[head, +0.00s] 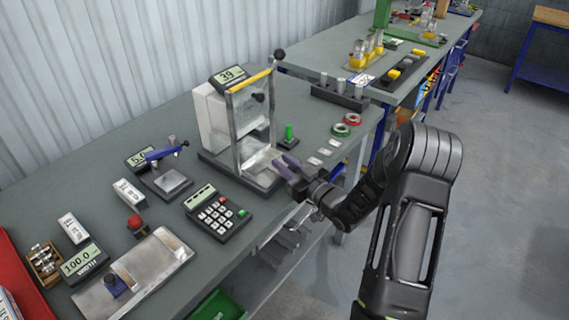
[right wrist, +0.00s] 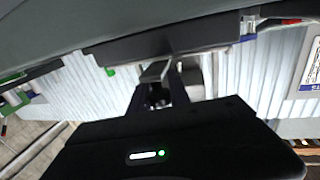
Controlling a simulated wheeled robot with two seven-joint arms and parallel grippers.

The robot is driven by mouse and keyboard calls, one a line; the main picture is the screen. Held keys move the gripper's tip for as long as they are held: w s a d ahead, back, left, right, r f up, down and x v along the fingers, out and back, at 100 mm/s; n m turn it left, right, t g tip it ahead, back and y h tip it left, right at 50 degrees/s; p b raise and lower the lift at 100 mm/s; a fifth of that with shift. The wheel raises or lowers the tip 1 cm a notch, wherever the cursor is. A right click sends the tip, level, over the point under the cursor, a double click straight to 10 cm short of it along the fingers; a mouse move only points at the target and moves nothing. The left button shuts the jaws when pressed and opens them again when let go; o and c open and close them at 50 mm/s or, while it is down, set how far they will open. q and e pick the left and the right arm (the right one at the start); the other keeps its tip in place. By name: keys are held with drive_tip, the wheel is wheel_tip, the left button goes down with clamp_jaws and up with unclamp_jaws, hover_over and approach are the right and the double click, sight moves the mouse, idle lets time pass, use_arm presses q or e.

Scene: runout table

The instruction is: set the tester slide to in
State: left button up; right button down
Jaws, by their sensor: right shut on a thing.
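The tester (head: 218,118) stands on the bench, a pale box with an upright metal frame, a yellow bar on top and a small display. Its slide (head: 262,163) is a pale metal plate low in the frame, reaching toward the bench's front. My right gripper (head: 280,165) is at the slide's front end. In the right wrist view my right gripper (right wrist: 160,95) is shut on a grey metal bracket (right wrist: 155,71), seemingly the slide's handle. In the head view the fingers hide the exact contact. My left gripper is not in view.
A keypad (head: 217,212) lies left of the tester's front. A green peg on a dark block (head: 289,138) stands close behind the gripper, with red and green rings (head: 345,125) to the right. The floor right of the bench is open.

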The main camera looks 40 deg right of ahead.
sight(272, 157)
idle(0.3)
drive_tip(key=shift+w+a+f+b, duration=0.1)
drive_tip(key=shift+w+b, duration=0.25)
drive_tip(key=shift+b, duration=0.05)
drive_tip(key=w+b, duration=0.1)
drive_tip(key=w, duration=0.1)
drive_tip(key=w+a+b, duration=0.1)
drive_tip(key=shift+w+a, duration=0.1)
drive_tip(key=shift+w, duration=0.35)
drive_tip(key=c, duration=1.2)
unclamp_jaws()
drive_tip(key=s, duration=0.2)
drive_tip(key=s+b, duration=0.1)
drive_tip(key=s, duration=0.1)
drive_tip(key=s+b, duration=0.1)
drive_tip(key=s, duration=0.1)
drive_tip(key=shift+s+d, duration=0.3)
drive_tip(key=shift+s, duration=0.65)
